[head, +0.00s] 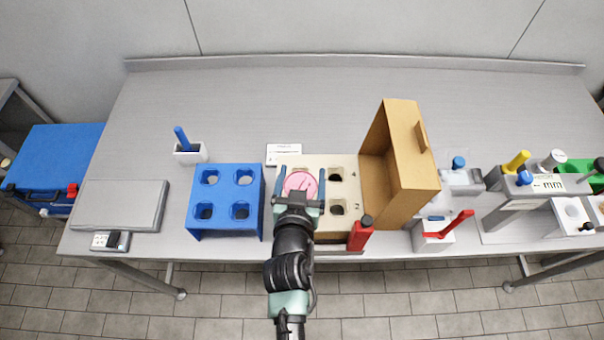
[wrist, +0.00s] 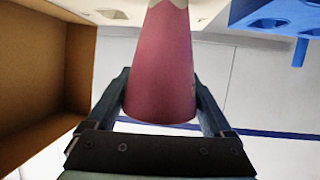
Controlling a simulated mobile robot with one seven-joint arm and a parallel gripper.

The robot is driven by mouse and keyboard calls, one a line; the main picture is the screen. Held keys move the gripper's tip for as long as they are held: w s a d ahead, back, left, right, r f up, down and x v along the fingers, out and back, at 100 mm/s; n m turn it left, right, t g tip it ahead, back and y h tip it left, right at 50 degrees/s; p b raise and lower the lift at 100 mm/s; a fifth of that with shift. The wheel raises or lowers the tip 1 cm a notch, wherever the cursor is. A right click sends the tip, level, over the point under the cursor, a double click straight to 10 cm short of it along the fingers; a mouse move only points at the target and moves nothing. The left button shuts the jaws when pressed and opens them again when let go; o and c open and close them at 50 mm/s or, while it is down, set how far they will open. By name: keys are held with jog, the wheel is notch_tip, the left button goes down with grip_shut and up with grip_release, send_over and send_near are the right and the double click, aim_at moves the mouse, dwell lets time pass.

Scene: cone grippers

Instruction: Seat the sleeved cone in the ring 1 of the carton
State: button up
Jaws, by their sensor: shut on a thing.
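The sleeved cone (wrist: 162,65) is pink with a pale narrow end. My gripper (wrist: 163,103) is shut on it near its wide end, with one finger on each side. In the head view, my gripper (head: 298,197) is over the left part of the carton's cream insert (head: 318,204), and the cone's round pink wide end (head: 300,181) faces up. The brown carton (head: 408,165) stands open at the insert's right. Two dark square-cut rings show on the insert's right side. The left side is hidden by the cone and gripper. I cannot tell whether the cone's tip is inside a ring.
A blue rack (head: 226,200) with several holes stands close at left. A red marker-like thing (head: 360,233) stands at the insert's front right corner. A white card (head: 284,154) lies behind. Tools and stands crowd the right; the back of the table is clear.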

jog(key=shift+f+b, duration=2.1)
jog(key=o, duration=1.2)
jog(key=shift+c, duration=0.2)
jog(key=shift+s, duration=0.1)
jog(key=b+v, duration=0.2)
jog(key=v, duration=1.1)
